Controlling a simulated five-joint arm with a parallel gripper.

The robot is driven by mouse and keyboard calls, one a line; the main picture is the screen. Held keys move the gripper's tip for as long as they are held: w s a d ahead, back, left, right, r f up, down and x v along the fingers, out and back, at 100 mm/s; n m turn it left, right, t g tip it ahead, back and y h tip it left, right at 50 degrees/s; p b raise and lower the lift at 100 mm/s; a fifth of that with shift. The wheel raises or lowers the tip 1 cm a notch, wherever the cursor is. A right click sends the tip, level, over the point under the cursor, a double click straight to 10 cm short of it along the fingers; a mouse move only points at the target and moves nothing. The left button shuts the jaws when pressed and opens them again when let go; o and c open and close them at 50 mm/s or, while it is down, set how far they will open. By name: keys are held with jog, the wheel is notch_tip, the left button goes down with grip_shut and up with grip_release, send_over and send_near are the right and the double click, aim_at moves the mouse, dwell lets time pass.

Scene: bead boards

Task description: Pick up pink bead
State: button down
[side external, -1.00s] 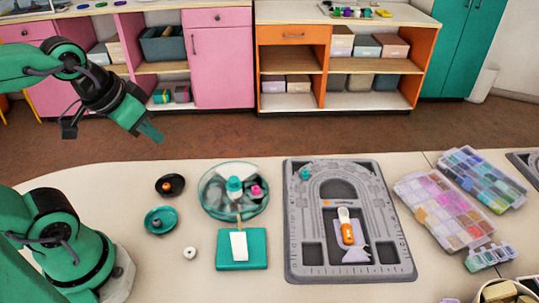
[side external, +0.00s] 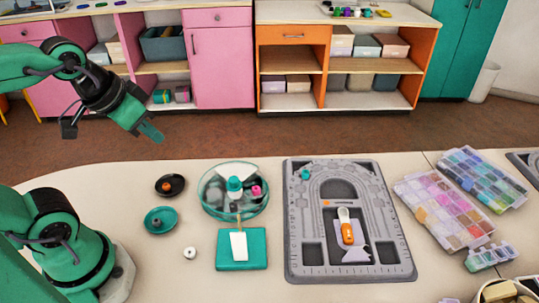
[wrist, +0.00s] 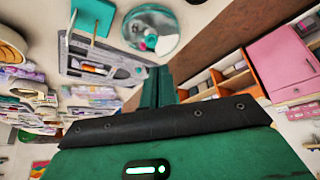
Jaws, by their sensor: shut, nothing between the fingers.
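The pink bead (side external: 256,191) sits in the right part of a round clear glass dish (side external: 207,204) on the table, to the right of a teal-topped piece (side external: 235,186). In the wrist view the pink bead (wrist: 142,46) shows small inside the dish. My gripper (side external: 153,134) is shut and empty, raised high at the upper left, well above and to the left of the dish. Its teal fingers (wrist: 157,88) also show in the wrist view.
A grey bead board (side external: 300,262) lies right of the dish, holding a scoop and an orange item (side external: 348,233). A teal block (side external: 225,258) is in front. A black dish (side external: 160,185), a teal dish (side external: 150,224) and a white bead (side external: 190,253) are left. Bead boxes (side external: 440,208) stand right.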

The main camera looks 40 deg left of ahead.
jog(key=c, duration=1.6)
grip_release()
jog(key=shift+o, duration=0.2)
jog(key=m+g, duration=0.6)
jog(key=m, duration=1.7)
send_over(256, 191)
jog(key=a, duration=0.1)
jog(key=f, duration=1.5)
jog(key=shift+w+a+f, duration=0.1)
jog(key=shift+w+f, duration=0.1)
jog(key=shift+f, duration=0.1)
jog(key=shift+w+f, duration=0.1)
jog(key=shift+f, duration=0.15)
jog(key=shift+d+f, duration=0.15)
jog(key=shift+f, duration=1.8)
jog(key=shift+d+f, duration=0.1)
jog(key=shift+f, duration=1.85)
